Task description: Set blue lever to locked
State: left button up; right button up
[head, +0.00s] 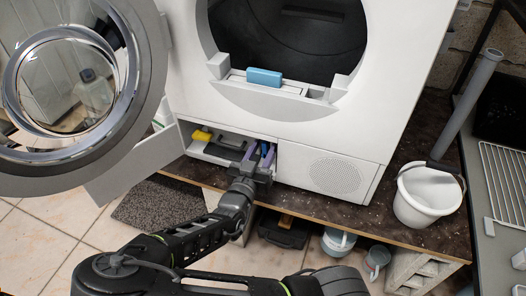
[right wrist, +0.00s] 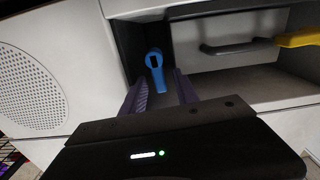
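The blue lever (right wrist: 155,66) is inside the open compartment at the bottom of the white machine, against the dark left part of the recess in the right wrist view. It has a ring-like upper end and a narrow part pointing down. My right gripper (right wrist: 161,88) is open, its two purple fingers apart at the compartment mouth. The lever shows in the gap between the fingers, and I see no grip on it. In the head view my right gripper (head: 259,155) reaches into the compartment and mostly hides the lever. My left gripper is not in view.
A yellow handle (head: 202,135) and a dark handle (right wrist: 238,46) are beside the lever. The open round door (head: 146,75) and the lower flap (head: 137,172) stand left. A light-blue piece (head: 264,77) sits in the drum opening. A white bucket (head: 428,195) stands right.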

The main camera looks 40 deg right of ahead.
jog(key=shift+c, duration=0.6)
grip_shut()
